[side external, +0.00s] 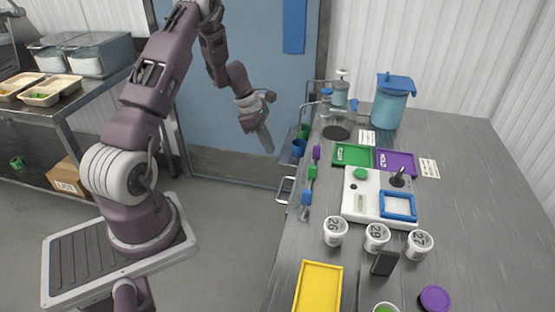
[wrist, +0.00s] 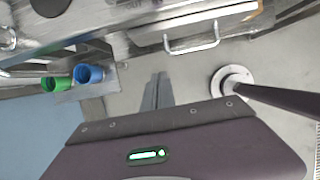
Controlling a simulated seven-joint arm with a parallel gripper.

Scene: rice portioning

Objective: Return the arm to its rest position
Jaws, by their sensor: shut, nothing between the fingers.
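My gripper (side external: 264,138) hangs in the air left of the grey table (side external: 470,200), in front of the blue door. Its fingers point down, are shut together and hold nothing. In the wrist view the closed fingers (wrist: 158,92) show as a narrow grey shape over the floor. My arm is raised and folded above its base, clear of the table.
Green and blue cups (wrist: 88,74) hang at the table's left edge. On the table are a yellow tray (side external: 318,290), white numbered tubs (side external: 376,237), a white device (side external: 360,205), green and purple trays (side external: 397,163) and a blue-lidded container (side external: 390,105). A shelf (side external: 75,100) stands at left.

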